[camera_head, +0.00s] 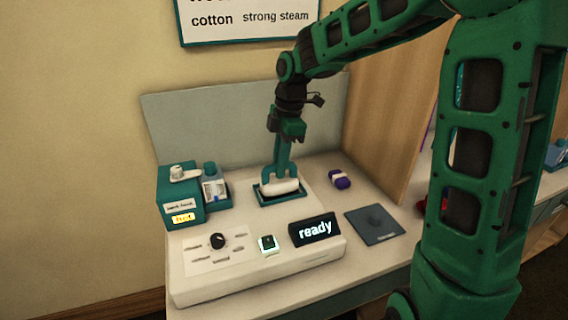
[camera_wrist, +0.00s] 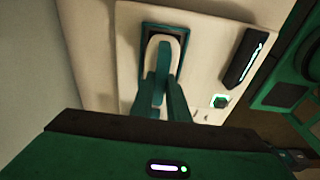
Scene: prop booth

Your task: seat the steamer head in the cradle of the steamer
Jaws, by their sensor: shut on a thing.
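The steamer head has a white body (camera_head: 281,188) with a teal forked handle (camera_head: 283,158) rising from it. My gripper (camera_head: 287,137) is shut on the top of this handle and holds it roughly upright. The cradle (camera_head: 261,201) is a shallow teal-rimmed dark tray on the white steamer. The wrist view also shows the white body (camera_wrist: 178,38) over the cradle (camera_wrist: 146,55), with my gripper hiding the handle's near end.
The steamer's front panel has a dial (camera_head: 217,241), a lit button (camera_head: 267,244) and a display (camera_head: 315,230) reading "ready". A teal box (camera_head: 180,200) showing "hot" and a blue bottle (camera_head: 213,186) stand left. A purple roll (camera_head: 339,179) and dark pad (camera_head: 375,225) lie right.

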